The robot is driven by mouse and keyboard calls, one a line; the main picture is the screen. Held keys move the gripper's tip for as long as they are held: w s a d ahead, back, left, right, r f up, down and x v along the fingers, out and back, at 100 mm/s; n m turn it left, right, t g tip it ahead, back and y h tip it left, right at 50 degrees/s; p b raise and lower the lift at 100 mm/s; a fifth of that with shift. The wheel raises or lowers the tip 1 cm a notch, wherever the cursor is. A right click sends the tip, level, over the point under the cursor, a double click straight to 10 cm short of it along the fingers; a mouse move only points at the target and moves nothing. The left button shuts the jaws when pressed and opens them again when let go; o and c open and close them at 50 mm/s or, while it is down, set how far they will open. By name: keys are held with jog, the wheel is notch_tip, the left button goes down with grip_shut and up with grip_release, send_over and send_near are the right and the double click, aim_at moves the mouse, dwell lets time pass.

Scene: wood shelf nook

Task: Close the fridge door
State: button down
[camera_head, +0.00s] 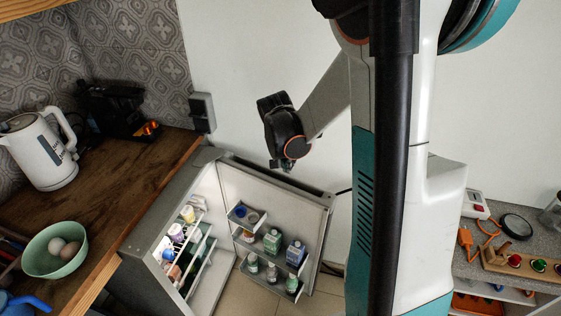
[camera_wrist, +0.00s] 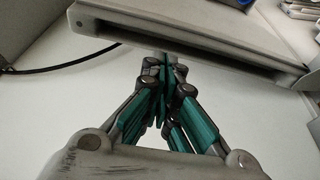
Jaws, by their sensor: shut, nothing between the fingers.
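The small grey fridge (camera_head: 157,212) stands beside the wooden counter, in the lower middle of the head view. Its door (camera_head: 283,203) is wide open, its inner face and loaded racks showing. My gripper (camera_head: 283,166) is at the door's top edge, on the side toward the white wall. In the wrist view the fingers (camera_wrist: 163,68) are shut and empty, and the door's edge (camera_wrist: 120,27) crosses just past their tips. I cannot tell whether they touch it. The door's outer face is mostly hidden in the head view.
Bottles and cartons (camera_head: 272,241) stand in the door racks. The wooden counter (camera_head: 120,190) at left holds a white kettle (camera_head: 42,150) and a green bowl of eggs (camera_head: 55,250). A grey worktop (camera_head: 480,262) with small items is at right. A dark cable (camera_wrist: 60,66) runs behind the door.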

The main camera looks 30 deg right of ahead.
aim_at(296, 183)
jog(key=b+x, duration=0.1)
jog(key=x, duration=0.2)
jog(key=b+x, duration=0.1)
jog(key=x, duration=0.3)
jog(key=b+x, duration=0.1)
jog(key=x, duration=0.2)
jog(key=shift+w+d+f+b, duration=0.1)
jog(key=shift+d+f+b, duration=0.15)
jog(key=shift+d+b, duration=0.15)
jog(key=shift+m, duration=0.3)
